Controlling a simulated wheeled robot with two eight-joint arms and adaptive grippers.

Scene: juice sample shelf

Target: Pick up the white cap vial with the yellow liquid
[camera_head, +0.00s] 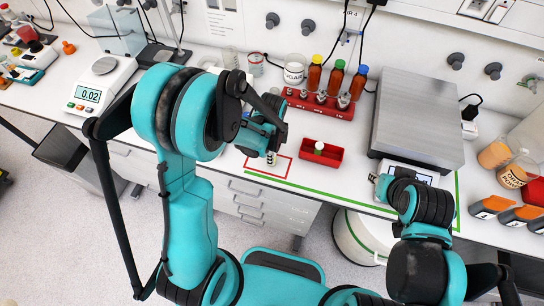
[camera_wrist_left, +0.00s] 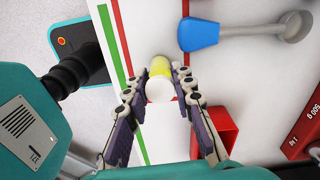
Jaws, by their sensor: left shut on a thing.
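The white cap vial (camera_wrist_left: 160,86) with yellow liquid sits between the fingers of my left gripper (camera_wrist_left: 158,84) in the left wrist view. The white cap faces the camera and the yellow shows behind it. In the head view my left gripper (camera_head: 270,145) is low over the white bench, with the vial (camera_head: 271,158) showing below it by the red outline. The fingers are shut on the vial. I cannot tell whether it touches the bench. My right arm's end (camera_head: 384,186) is at the bench's front right; its fingers are not clear.
Behind are a red rack (camera_head: 318,108) and brown bottles. A grey-topped device (camera_head: 420,115) stands right. A blue-handled scoop (camera_wrist_left: 200,34) lies near the vial.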

